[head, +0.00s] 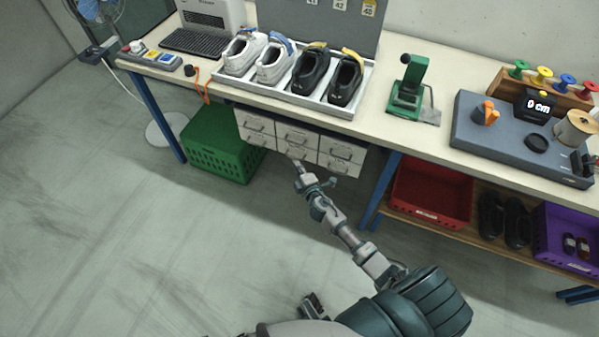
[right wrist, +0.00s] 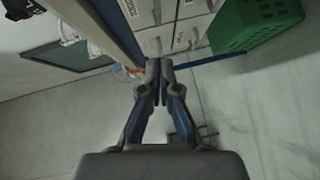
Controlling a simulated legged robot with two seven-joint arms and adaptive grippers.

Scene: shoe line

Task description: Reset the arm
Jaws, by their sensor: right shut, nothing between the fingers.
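My right arm reaches up from the lower right of the head view. Its gripper (head: 297,164) is small there and sits in front of the small grey drawer unit (head: 297,134) under the bench. In the right wrist view my right gripper (right wrist: 159,72) has its fingers together with nothing between them. The drawer fronts (right wrist: 157,40) lie beyond the fingertips in that view; I cannot tell whether they touch.
The workbench (head: 420,142) carries a tray (head: 289,97) of white and black shoes, a green tool (head: 408,88) and a measuring station (head: 505,140). A green crate (head: 221,143) stands left of the drawers. A red crate (head: 432,192) is on the lower shelf. The floor (head: 130,250) is clear at left.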

